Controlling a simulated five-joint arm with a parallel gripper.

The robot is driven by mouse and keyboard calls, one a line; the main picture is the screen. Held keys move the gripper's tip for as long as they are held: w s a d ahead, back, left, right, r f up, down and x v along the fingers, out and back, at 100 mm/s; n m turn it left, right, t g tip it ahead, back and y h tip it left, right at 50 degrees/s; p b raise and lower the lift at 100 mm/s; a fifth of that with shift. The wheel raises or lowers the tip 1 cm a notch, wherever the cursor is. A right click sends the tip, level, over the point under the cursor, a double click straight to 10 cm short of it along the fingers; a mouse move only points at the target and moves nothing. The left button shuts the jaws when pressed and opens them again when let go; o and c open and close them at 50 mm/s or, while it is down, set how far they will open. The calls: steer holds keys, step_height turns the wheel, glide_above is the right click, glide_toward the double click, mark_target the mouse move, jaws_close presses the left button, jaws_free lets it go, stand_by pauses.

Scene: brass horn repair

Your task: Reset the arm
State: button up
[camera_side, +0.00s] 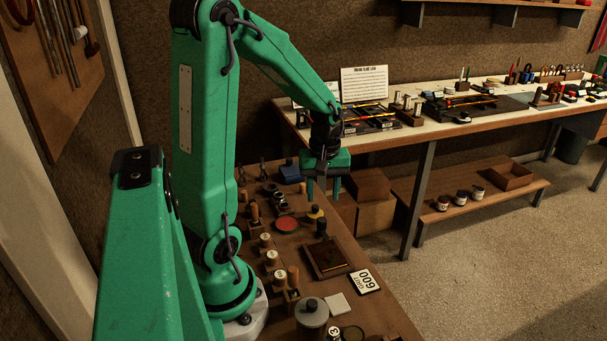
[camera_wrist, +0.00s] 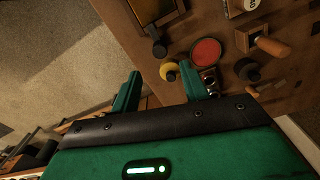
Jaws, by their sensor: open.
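My gripper (camera_side: 322,186) hangs down over the far right part of the brown workbench (camera_side: 355,309), near its right edge. Its two green fingers are apart with nothing between them. In the wrist view, my gripper (camera_wrist: 160,90) is also open and empty, and the bench's edge lies beyond its fingertips. A yellow-based item with a dark top (camera_side: 315,213) stands on the bench near the gripper. A red round pad (camera_side: 287,224) lies to the left of it.
A wooden tray (camera_side: 327,258), a "600" card (camera_side: 364,281) and a white square (camera_side: 337,306) lie nearer the front. Several wooden-handled tools and labelled jars stand beside my base. A long side bench (camera_side: 470,118) stands behind.

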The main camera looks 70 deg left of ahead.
steer(key=s+d+r+m+t, duration=0.2)
steer(key=d+r+m, duration=0.5)
steer(key=d, duration=0.1)
steer(key=s+d+r+m+t, duration=0.3)
steer(key=d+r+m, duration=0.3)
steer(key=d+m, duration=0.2)
steer(key=shift+d+r+t, duration=0.15)
steer(key=shift+r+t, duration=0.15)
steer(key=shift+r, duration=0.1)
